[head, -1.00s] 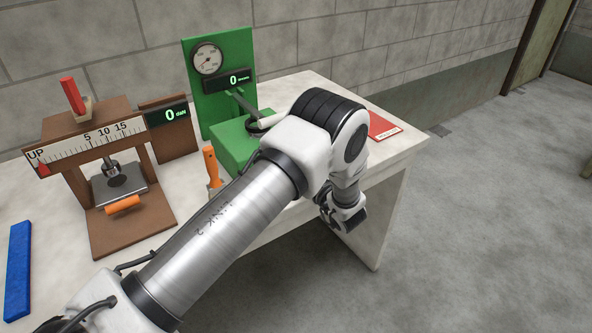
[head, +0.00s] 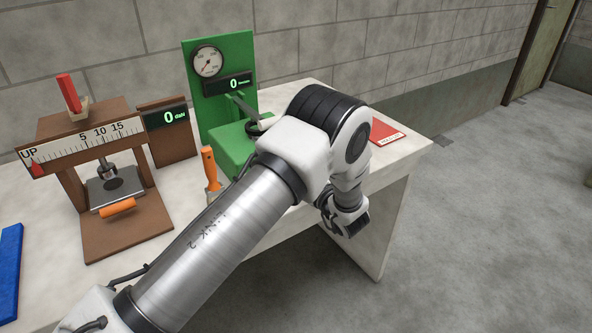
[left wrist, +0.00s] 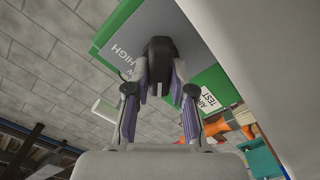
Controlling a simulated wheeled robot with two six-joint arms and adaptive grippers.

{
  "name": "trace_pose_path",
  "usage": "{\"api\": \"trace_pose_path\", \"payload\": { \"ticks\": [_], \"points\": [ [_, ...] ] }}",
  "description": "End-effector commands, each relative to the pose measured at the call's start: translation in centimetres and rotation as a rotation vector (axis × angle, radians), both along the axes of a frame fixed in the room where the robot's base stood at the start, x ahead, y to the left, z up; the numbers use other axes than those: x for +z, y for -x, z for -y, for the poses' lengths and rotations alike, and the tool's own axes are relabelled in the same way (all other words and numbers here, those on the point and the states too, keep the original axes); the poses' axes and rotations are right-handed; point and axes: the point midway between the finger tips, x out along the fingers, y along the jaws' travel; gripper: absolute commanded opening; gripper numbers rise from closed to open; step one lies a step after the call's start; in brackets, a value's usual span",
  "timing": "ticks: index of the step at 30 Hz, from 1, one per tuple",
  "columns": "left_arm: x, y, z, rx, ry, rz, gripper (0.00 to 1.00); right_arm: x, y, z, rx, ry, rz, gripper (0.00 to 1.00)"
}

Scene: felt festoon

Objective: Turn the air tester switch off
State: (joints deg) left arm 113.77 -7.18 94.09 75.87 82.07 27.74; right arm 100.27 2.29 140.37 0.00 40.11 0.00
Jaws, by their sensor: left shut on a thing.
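The green air tester (head: 200,110) stands on the table in the head view, with a round gauge (head: 207,61) and a display reading 0 (head: 228,83) on its upright panel. In the left wrist view, a black switch handle (left wrist: 159,52) sits on a grey plate (left wrist: 196,38) lettered HIGH. A white AIR TEST label (left wrist: 208,101) is on the green face beside it. My left gripper (left wrist: 161,82) is shut on the switch handle, one finger on each side. In the head view my left arm hides these fingers and the switch. My right gripper is not in view.
An orange-handled tool (head: 209,165) stands close left of the arm. A brown wooden press with a scale (head: 85,143), its display (head: 166,117) and a blue bar (head: 10,270) are further left. A red booklet (head: 383,131) lies near the table's right edge. Open floor (head: 500,220) is right.

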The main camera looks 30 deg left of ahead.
Motion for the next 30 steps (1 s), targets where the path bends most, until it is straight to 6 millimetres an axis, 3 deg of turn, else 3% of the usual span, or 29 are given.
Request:
{"api": "trace_pose_path", "payload": {
  "ticks": [3,4,6,17,25,30],
  "points": [
    [0.5,-0.2,0.0,-0.001,-0.004,0.010,0.00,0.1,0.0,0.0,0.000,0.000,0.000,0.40],
    [0.5,-0.2,0.0,-0.001,-0.003,0.010,0.26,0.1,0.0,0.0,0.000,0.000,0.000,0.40],
    [0.4,-0.2,0.0,-0.001,-0.003,0.009,0.48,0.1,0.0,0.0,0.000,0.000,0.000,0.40],
    [0.2,0.1,0.6,-0.002,-0.003,0.002,0.48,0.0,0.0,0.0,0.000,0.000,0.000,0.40],
    [0.2,2.0,5.3,-0.005,-0.004,0.004,0.48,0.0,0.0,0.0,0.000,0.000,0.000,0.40],
    [0.2,2.7,6.8,-0.001,-0.002,0.005,0.48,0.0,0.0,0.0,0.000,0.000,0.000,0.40]
  ]
}}
